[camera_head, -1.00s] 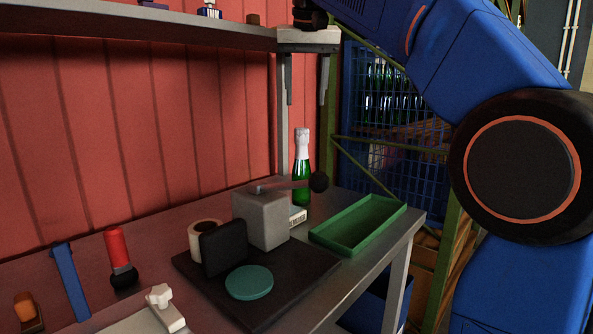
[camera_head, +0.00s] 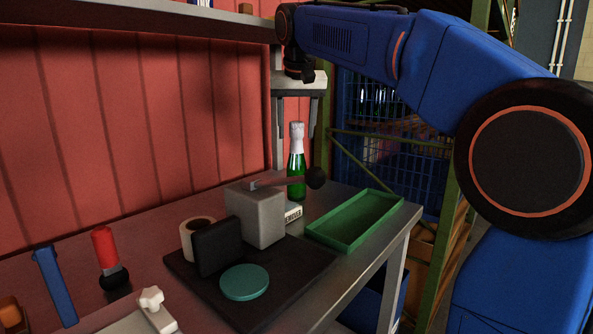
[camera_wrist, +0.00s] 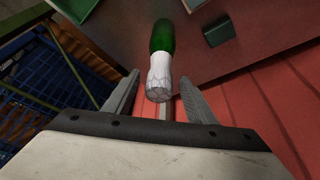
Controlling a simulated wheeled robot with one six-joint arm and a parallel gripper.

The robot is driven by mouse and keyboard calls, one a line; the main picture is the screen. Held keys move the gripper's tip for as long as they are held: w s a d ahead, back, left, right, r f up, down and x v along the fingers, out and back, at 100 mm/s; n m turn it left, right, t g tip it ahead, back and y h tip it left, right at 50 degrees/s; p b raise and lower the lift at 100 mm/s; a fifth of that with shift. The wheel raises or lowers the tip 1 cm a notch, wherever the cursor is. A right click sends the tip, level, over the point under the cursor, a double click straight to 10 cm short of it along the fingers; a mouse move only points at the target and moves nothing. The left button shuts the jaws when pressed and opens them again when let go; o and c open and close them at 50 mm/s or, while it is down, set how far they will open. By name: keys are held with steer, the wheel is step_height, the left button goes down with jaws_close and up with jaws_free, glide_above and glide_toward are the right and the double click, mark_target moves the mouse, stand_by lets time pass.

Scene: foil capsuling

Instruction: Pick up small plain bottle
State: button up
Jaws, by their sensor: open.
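A green bottle (camera_head: 297,178) with white foil on its neck and top stands upright on the table behind the grey block. It has no visible label. My gripper (camera_head: 293,133) is above it, pointing down, with its two fingers apart. In the wrist view the bottle (camera_wrist: 162,38) has its foil top between the open fingers (camera_wrist: 159,86) or just beyond them; I cannot tell how deep. No contact shows.
A grey block (camera_head: 257,215) with a black-knobbed lever stands in front of the bottle. A green tray (camera_head: 345,243) lies at the table's right edge. A shelf (camera_head: 150,22) and red wall (camera_head: 130,130) are behind. A blue wire cage (camera_head: 385,150) stands at the right.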

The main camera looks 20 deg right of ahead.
mark_target(296, 143)
steer(key=shift+x, duration=2.7)
jaws_close()
